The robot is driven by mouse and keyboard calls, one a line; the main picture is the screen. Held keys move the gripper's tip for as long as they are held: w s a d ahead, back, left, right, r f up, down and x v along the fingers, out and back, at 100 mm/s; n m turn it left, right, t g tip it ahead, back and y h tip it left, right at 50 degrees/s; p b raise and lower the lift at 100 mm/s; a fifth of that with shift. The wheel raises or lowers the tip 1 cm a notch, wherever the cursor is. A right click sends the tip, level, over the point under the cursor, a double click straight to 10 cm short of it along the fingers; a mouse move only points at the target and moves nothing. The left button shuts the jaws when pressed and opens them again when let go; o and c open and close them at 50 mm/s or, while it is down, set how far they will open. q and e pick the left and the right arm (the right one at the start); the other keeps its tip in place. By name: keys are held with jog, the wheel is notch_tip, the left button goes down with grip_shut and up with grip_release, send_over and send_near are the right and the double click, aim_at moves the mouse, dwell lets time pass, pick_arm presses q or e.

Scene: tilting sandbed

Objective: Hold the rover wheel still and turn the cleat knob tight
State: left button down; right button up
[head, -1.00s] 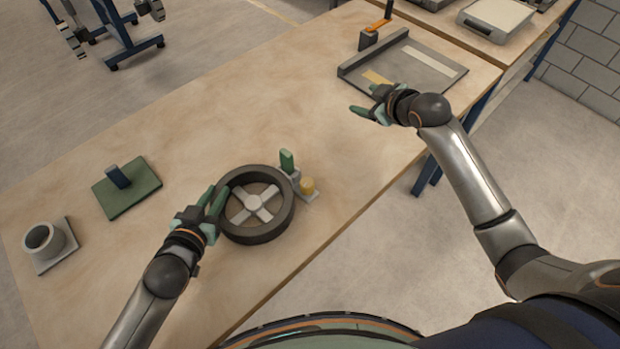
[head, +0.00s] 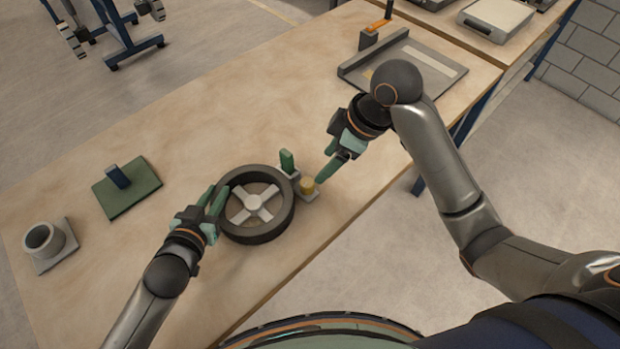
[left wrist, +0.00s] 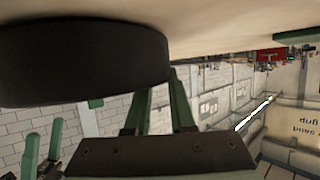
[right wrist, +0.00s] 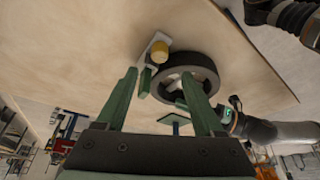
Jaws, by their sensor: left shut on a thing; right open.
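The rover wheel (head: 256,237), a dark ring with pale spokes, lies flat on the table; it also shows in the left wrist view (left wrist: 80,60) and the right wrist view (right wrist: 205,80). My left gripper (head: 217,202) is shut on the wheel's left rim.
A green plate with a blue handle (head: 140,197) and a grey cup on a base (head: 58,250) lie left. A grey tray (head: 440,85) is at the far right. Table between is clear.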

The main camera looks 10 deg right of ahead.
aim_at(309, 182)
jog(key=x, duration=0.9)
jog(key=shift+w+a+f, duration=0.1)
jog(key=shift+a+f, duration=0.05)
jog(key=shift+f, duration=0.2)
grip_shut()
